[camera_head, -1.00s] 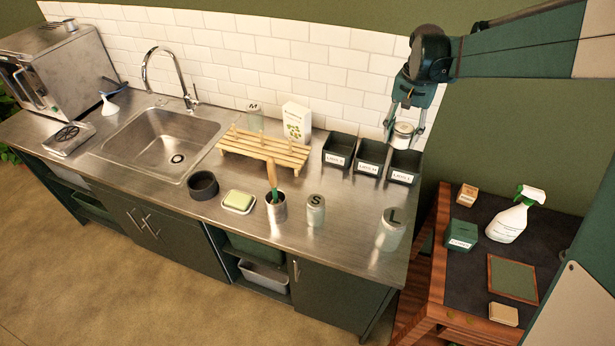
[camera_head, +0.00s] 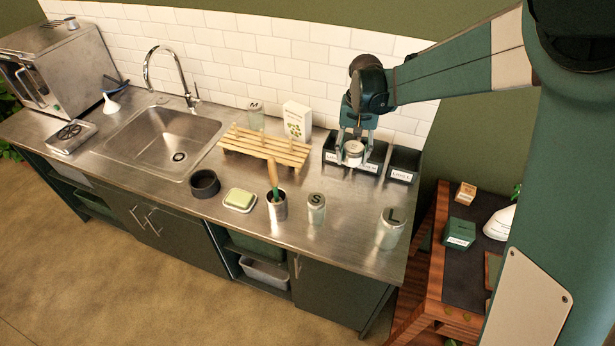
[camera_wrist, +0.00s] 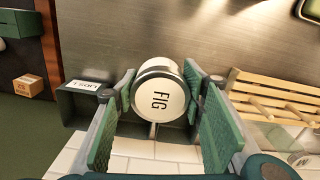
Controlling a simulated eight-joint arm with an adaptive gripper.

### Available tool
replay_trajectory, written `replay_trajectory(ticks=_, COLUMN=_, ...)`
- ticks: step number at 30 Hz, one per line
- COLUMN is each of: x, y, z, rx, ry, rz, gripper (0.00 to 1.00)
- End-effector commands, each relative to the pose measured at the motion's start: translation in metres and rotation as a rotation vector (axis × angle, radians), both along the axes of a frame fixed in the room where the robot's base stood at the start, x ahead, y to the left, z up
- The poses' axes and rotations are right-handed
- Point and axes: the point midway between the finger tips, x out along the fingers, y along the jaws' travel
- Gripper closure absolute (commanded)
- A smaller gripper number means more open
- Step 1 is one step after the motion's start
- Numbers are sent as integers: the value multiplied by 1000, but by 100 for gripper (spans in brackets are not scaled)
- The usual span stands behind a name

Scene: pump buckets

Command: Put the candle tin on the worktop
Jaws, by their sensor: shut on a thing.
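The candle tin (camera_head: 353,153) is a small silvery tin with a pale lid. In the wrist view the tin (camera_wrist: 160,92) shows the word FIG. My gripper (camera_head: 353,147) is shut on it, one green pad on each side. In the head view it is held in front of the dark bins, and seems to be above the worktop (camera_head: 330,245). The tin and fingers hide part of the left and middle bins. Its exact height above the metal surface cannot be told.
Dark labelled bins (camera_head: 404,166) stand against the tiled wall. A wooden rack (camera_head: 264,148) and a white box (camera_head: 297,120) are to the left. Canisters S (camera_head: 316,209) and L (camera_head: 390,229) stand near the front. Bare worktop lies between the bins and the canisters.

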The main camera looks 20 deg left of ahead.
Motion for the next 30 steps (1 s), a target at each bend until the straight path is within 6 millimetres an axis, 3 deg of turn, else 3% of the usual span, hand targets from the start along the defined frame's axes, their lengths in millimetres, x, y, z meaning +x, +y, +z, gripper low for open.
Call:
replay_trajectory(ticks=3, x=1, y=0, z=-20, rx=0, ry=0, rz=-1, gripper=74)
replay_trajectory(ticks=7, x=1, y=0, z=-33, rx=0, ry=0, rz=-1, gripper=74)
replay_trajectory(ticks=23, x=1, y=0, z=-40, rx=0, ry=0, rz=-1, gripper=74)
replay_trajectory(ticks=30, x=1, y=0, z=-65, rx=0, ry=0, rz=-1, gripper=74)
